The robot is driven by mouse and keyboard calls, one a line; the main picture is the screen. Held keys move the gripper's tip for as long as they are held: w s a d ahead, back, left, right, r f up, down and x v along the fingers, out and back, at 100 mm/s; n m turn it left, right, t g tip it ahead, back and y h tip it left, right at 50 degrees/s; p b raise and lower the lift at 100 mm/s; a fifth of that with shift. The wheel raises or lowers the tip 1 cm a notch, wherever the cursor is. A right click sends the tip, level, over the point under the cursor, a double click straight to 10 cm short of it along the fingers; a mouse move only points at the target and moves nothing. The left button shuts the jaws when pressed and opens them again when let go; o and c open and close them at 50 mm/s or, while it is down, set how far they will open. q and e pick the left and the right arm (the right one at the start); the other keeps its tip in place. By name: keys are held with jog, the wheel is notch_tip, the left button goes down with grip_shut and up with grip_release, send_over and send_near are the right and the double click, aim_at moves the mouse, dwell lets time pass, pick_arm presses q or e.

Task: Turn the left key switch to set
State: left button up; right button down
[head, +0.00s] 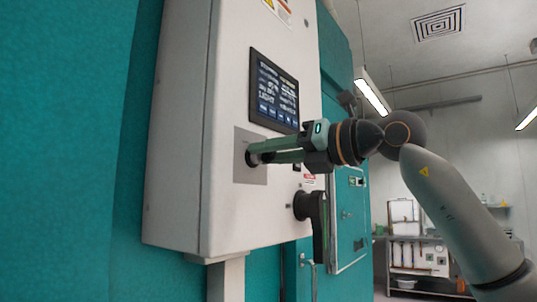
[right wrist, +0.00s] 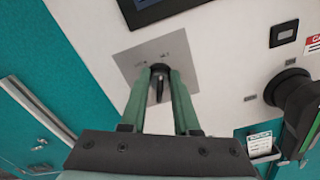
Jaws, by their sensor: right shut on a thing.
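The left key switch (right wrist: 159,85) is a small black knob on a grey metal plate (head: 243,172), set in the white control cabinet (head: 185,130) below its screen. My right gripper (head: 254,156) reaches in from the right and is shut on the key switch. In the right wrist view its two green fingers stand on either side of the black key, and the plate (right wrist: 130,62) shows behind. Small lettering on the plate above the switch is too blurred to read. The fingers partly hide the switch in the head view. My left gripper is not in view.
A dark screen (head: 274,92) with white text sits above the plate. A large black rotary handle (head: 318,220) sticks out to the lower right, below my right gripper; it also shows in the right wrist view (right wrist: 290,92). Teal chamber walls (head: 65,150) flank the cabinet. A shelf (head: 420,262) stands far back.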

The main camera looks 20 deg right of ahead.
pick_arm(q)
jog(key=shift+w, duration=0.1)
pick_arm(e)
jog(key=shift+m, duration=0.6)
jog(key=c, duration=1)
grip_release()
pick_arm(q)
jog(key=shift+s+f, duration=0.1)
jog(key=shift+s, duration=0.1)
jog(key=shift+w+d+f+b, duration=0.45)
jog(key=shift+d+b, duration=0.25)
jog(key=shift+b, duration=0.45)
pick_arm(e)
jog(key=v, duration=1.2)
jog(key=shift+s+d, duration=0.2)
jog(key=shift+d, duration=0.05)
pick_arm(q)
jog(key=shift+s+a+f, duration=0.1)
